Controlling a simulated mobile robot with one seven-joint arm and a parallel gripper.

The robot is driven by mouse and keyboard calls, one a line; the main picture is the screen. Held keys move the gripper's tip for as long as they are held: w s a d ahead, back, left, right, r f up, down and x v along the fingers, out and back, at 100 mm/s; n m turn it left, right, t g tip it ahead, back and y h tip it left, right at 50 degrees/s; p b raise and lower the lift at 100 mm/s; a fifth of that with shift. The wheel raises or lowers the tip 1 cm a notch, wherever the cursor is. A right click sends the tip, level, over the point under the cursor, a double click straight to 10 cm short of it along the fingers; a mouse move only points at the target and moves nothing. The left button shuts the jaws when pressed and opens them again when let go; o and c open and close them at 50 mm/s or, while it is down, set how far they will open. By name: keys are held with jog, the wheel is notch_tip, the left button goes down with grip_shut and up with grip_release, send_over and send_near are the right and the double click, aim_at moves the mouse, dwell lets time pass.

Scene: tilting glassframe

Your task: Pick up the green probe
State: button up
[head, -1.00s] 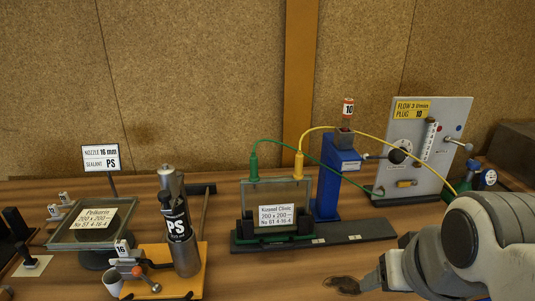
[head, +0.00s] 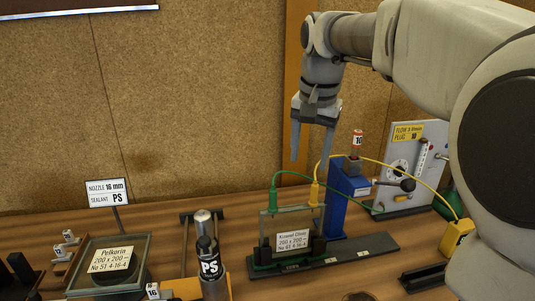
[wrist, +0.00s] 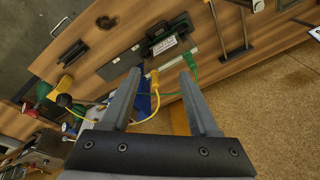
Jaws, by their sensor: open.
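The green probe (head: 274,193) stands upright at the left top of the glass frame (head: 292,215), with a green cable running from its top. The yellow probe (head: 315,189) stands at the frame's right top with a yellow cable. My gripper (head: 311,158) is open and empty, pointing down, above the frame and apart from both probes. In the wrist view the green probe (wrist: 190,68) lies just beyond the right finger's tip, and the yellow probe (wrist: 155,82) shows between the fingers.
A blue stand (head: 342,200) and a grey flow panel (head: 414,160) stand to the right. A black PS cartridge (head: 209,264) and a glass tray marked Pelkarin (head: 140,250) are at left. A yellow block (head: 456,237) sits at right. The cables arc close under my gripper.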

jog(key=w+a+m+g+p, duration=0.1)
jog(key=w+a+m+p, duration=0.15)
jog(key=w, duration=0.45)
jog(key=g+p, duration=0.1)
jog(key=p, duration=0.1)
send_near(273, 188)
jog(key=shift+m, duration=0.55)
jog(key=f, duration=0.6)
jog(key=shift+w+d+f, duration=0.1)
jog(key=shift+d+f, duration=0.05)
jog(key=shift+d, duration=0.15)
jog(key=shift+a+f+p, duration=0.15)
jog(key=shift+f+p, duration=0.1)
jog(key=shift+f, duration=1.1)
jog(key=shift+a+f+p, duration=0.2)
jog(key=shift+f, duration=1.2)
grip_shut()
